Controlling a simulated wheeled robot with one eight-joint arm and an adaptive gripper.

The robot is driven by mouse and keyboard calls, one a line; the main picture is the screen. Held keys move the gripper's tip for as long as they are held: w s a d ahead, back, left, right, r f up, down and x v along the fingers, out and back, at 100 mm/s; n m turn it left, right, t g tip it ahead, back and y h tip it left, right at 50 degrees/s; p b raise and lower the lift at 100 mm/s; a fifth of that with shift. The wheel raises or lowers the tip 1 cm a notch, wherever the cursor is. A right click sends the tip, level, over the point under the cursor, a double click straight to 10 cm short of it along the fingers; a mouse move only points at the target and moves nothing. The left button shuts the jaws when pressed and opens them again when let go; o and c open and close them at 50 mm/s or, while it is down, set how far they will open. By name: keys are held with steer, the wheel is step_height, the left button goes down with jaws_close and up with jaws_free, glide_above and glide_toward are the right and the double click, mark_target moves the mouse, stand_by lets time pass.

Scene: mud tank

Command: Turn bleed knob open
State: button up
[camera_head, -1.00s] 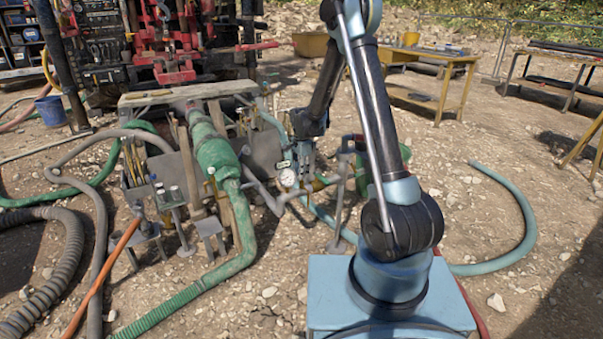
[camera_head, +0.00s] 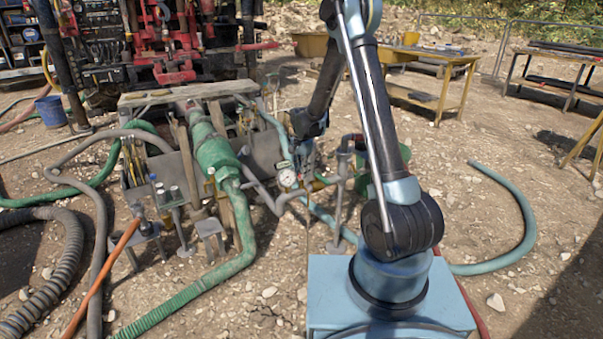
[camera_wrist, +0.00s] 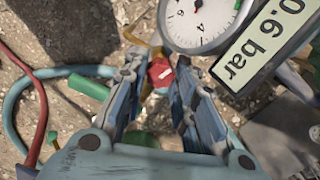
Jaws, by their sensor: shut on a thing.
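The bleed knob (camera_wrist: 160,72) is a small red knob with a pale mark, in the upper middle of the wrist view. My gripper (camera_wrist: 158,84) has its two blue-grey fingers on either side of the knob and is shut on it. The knob's sides are partly hidden by the fingertips. In the head view my gripper (camera_head: 306,166) reaches down to the pipework beside the round pressure gauge (camera_head: 287,178), and the knob cannot be made out there. The gauge (camera_wrist: 200,22) also shows close to the fingers in the wrist view, beside a display (camera_wrist: 265,45) reading 0.6 bar.
A green pump body (camera_head: 215,155) and a green hose (camera_head: 185,295) lie left of my gripper. A green bucket (camera_head: 367,182) stands behind my arm. A blue-green hose (camera_head: 525,225) curves over the stony ground at right. Yellow work tables (camera_head: 440,88) stand at the back right.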

steer(key=shift+w+a, duration=0.1)
steer(key=o, duration=1.1)
steer(key=shift+r, duration=0.15)
step_height(320, 180, up, 12)
steer(key=shift+f, duration=0.2)
